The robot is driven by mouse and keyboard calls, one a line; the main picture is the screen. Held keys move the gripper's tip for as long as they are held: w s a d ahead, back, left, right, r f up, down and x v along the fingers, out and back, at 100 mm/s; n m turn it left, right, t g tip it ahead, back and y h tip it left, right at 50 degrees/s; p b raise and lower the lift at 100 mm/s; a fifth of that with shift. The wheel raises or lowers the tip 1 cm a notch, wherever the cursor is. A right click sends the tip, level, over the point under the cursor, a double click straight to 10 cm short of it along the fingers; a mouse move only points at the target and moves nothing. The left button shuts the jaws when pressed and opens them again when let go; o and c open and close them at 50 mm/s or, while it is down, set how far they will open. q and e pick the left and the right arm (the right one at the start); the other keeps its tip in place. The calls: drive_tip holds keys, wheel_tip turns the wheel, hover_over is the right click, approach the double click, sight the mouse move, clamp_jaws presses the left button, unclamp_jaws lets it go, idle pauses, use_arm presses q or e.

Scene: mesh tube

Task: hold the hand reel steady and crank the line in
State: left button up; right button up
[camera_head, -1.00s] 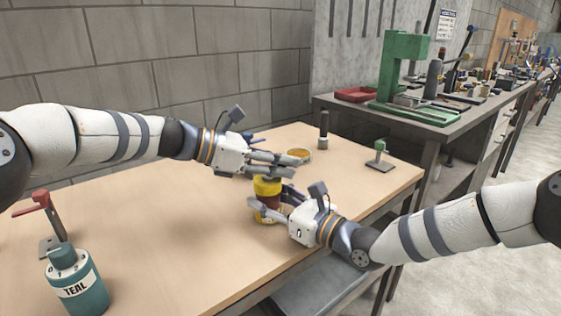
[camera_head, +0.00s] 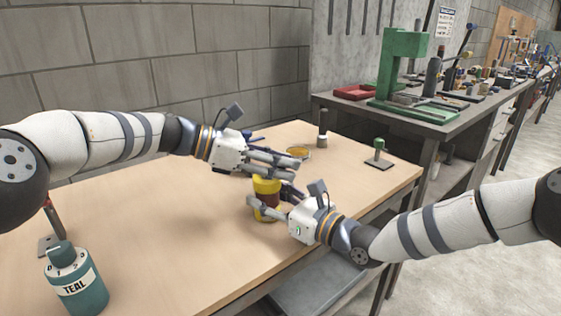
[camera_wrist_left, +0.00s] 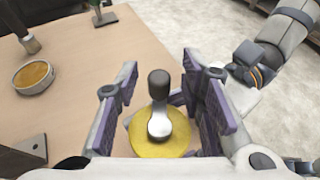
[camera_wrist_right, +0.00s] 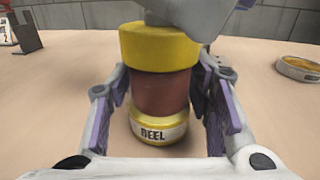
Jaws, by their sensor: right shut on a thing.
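The hand reel (camera_head: 267,198) stands upright on the bench, with yellow ends and a dark red middle. Its label reads REEL in the right wrist view (camera_wrist_right: 165,94). My right gripper (camera_wrist_right: 165,112) is shut on the reel's body from the near side. My left gripper (camera_head: 288,164) is over the reel's top. In the left wrist view its fingers (camera_wrist_left: 160,105) are open on either side of the crank's dark knob (camera_wrist_left: 158,84), with gaps showing. The crank's metal arm (camera_wrist_left: 160,122) lies over the yellow top. In the head view the left fingers hide the crank.
A teal bottle (camera_head: 75,283) stands front left, near a red-handled tool partly behind my left arm. A round tin (camera_head: 298,152), a dark cylinder (camera_head: 322,128) and a green-knobbed stand (camera_head: 379,154) are farther back. A second bench (camera_head: 480,115) holds a green press (camera_head: 405,75).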

use_arm(q)
drive_tip(key=v, duration=1.2)
